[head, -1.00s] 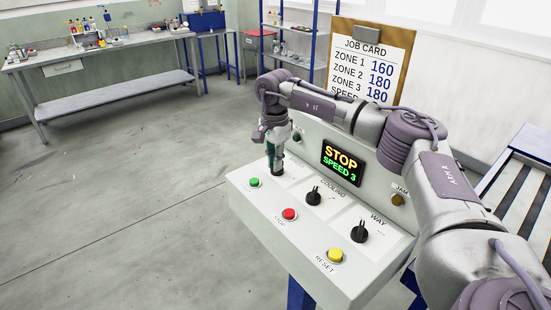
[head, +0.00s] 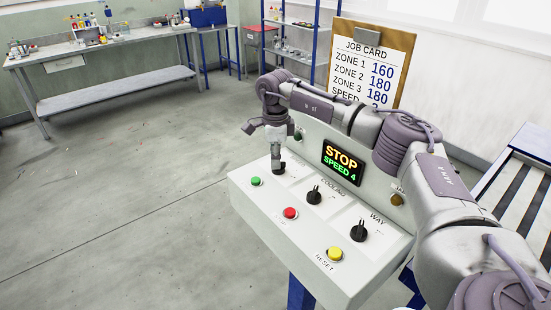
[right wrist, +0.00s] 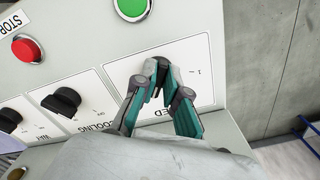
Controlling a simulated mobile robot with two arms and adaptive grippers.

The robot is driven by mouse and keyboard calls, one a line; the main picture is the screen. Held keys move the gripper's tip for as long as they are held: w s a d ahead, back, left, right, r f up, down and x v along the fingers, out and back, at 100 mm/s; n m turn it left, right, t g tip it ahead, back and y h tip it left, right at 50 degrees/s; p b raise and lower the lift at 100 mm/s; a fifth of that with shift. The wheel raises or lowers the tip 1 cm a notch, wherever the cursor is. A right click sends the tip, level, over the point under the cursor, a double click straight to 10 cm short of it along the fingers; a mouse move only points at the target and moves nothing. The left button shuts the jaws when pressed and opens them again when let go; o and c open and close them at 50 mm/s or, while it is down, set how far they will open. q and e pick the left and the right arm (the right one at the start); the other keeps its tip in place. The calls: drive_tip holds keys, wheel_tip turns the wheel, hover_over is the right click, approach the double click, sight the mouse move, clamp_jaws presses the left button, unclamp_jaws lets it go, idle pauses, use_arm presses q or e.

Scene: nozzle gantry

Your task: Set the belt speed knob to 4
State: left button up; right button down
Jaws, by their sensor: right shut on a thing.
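The belt speed knob (right wrist: 156,88) is dark and mostly hidden between my right gripper's fingers in the right wrist view. My right gripper (right wrist: 154,80) is shut on it, with the fingers pointing at the panel; in the head view the gripper (head: 278,168) reaches down to the panel's back left. The display (head: 341,163) reads STOP in yellow and SPEED 4 in green. The plate under the knob carries scale marks, mostly covered. My left gripper is not in view.
The console (head: 300,225) also carries a green button (head: 255,181), a red button (head: 290,213), a yellow button (head: 334,253), a cooling knob (head: 314,195) and a way knob (head: 359,231). A job card (head: 369,75) stands behind, its speed line partly hidden by my arm.

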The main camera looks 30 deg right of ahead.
idle(0.4)
drive_tip(key=c, duration=1.2)
unclamp_jaws()
wheel_tip(320, 180, up, 12)
drive_tip(key=shift+r, duration=0.1)
